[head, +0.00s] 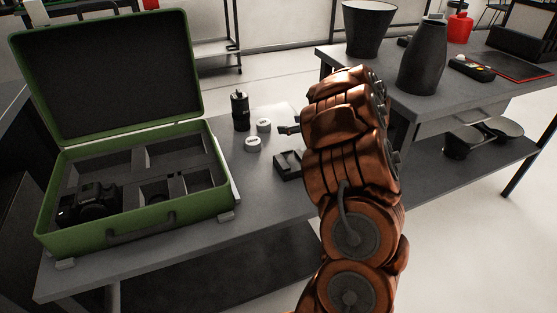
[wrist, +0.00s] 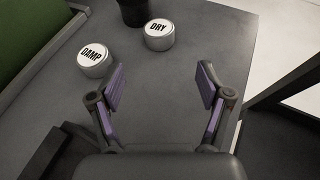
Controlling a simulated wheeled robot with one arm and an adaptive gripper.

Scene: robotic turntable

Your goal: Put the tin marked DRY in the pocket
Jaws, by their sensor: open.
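The tin marked DRY (wrist: 159,34) is a round white-lidded tin standing on the grey bench, ahead of my fingers in the wrist view. In the head view it appears to be the farther tin (head: 263,125); its lettering is too small to read there. The tin marked DAMP (wrist: 94,60) stands to its left, nearer the case. My gripper (wrist: 162,72) is open and empty, with both tins beyond its fingertips. In the head view the gripper (head: 287,129) is partly hidden by my arm. The open green case (head: 146,222) has dark divided pockets (head: 185,153); several look empty.
A black camera (head: 88,203) sits in the case's front left, and a dark round item in a small middle pocket. A black cylinder (head: 240,111) stands behind the tins. A small black box (head: 289,164) lies near the bench's right edge. The case lid (head: 115,75) stands upright.

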